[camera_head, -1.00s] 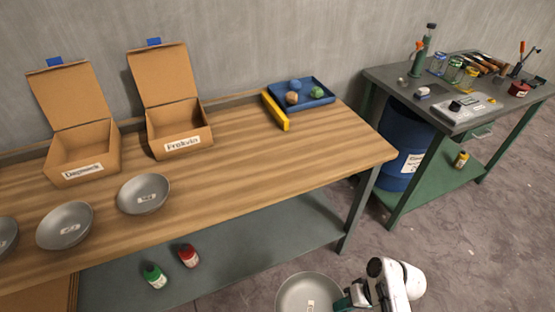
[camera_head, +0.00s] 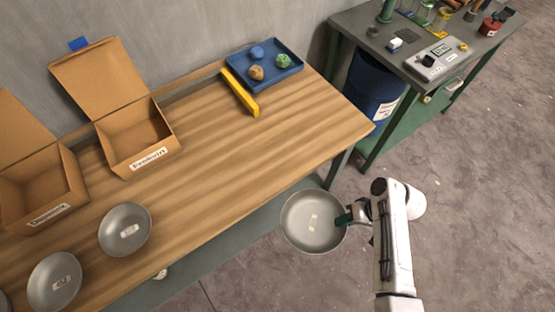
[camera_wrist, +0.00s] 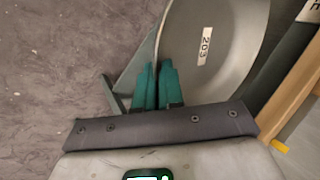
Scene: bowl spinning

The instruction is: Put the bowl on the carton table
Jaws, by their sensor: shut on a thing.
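A grey metal bowl (camera_head: 309,226) with a white label is held in front of the wooden table's front edge. My gripper (camera_head: 346,218) is shut on its right rim. In the wrist view the green fingers (camera_wrist: 157,88) pinch the rim of the bowl (camera_wrist: 215,50), whose label reads 203. The wooden table (camera_head: 245,145) carries two open cartons: one (camera_head: 140,140) and another at the left (camera_head: 40,195), both with white labels.
A blue tray (camera_head: 290,73) with several balls and a yellow bar (camera_head: 240,93) are at the table's back right.

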